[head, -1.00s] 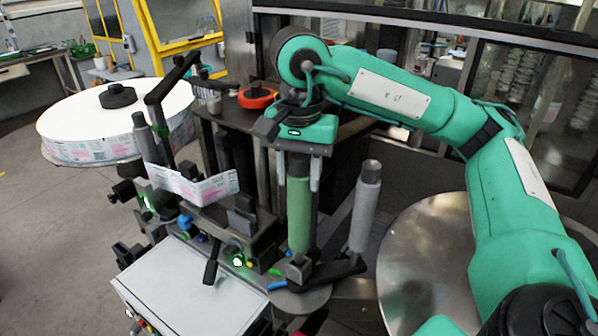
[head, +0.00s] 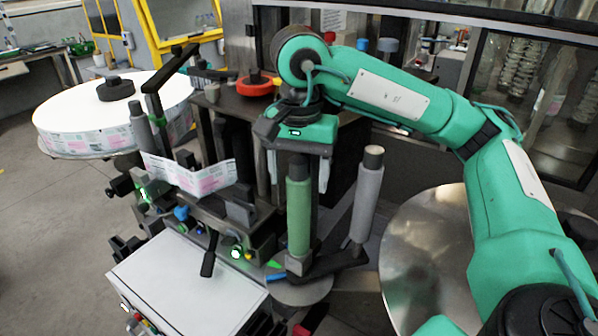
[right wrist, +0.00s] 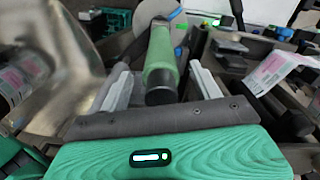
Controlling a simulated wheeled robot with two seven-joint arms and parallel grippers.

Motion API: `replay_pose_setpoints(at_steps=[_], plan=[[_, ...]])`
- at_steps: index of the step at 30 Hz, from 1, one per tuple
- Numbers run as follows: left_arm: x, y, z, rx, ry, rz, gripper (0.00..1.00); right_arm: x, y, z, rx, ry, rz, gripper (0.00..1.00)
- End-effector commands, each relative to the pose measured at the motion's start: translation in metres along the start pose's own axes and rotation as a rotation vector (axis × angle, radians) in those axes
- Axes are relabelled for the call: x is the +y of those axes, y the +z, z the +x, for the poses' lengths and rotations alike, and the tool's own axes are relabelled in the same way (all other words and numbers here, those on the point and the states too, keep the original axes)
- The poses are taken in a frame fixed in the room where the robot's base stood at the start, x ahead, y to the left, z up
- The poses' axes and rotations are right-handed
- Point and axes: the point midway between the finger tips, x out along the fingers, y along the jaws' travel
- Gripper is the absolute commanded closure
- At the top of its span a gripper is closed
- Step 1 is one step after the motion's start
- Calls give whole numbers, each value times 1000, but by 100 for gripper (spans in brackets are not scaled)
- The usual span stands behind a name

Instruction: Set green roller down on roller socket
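The green roller (head: 299,215) stands upright in the head view, its lower end at the dark roller socket (head: 299,264) on the arm bracket. It looks seated there, though the contact is partly hard to see. My right gripper (head: 298,172) is above it, pointing down, with its fingers on either side of the roller's dark top end. In the right wrist view the green roller (right wrist: 161,60) lies between the two pale fingers of my right gripper (right wrist: 162,88), with a visible gap on both sides. My left gripper is not in view.
A grey roller (head: 366,205) stands close to the right of the green one. A label strip (head: 190,175) and black machine parts are to the left. A large metal disc (head: 425,250) is at the right. A white label reel (head: 85,120) is at far left.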

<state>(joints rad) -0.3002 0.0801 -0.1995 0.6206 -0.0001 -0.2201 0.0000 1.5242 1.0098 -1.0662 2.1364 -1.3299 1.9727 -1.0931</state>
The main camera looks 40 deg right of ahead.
Motion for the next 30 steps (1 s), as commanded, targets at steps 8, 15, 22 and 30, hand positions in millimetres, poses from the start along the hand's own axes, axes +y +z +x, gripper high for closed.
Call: replay_pose_setpoints(at_steps=[8,15,22,30], plan=[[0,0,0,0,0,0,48,0,0,-1,0,1,0,36],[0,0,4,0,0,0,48,-1,0,-26,2,-4,0,36],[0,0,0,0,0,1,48,0,0,-56,3,-2,1,36],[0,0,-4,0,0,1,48,0,0,-90,3,-3,1,36]])
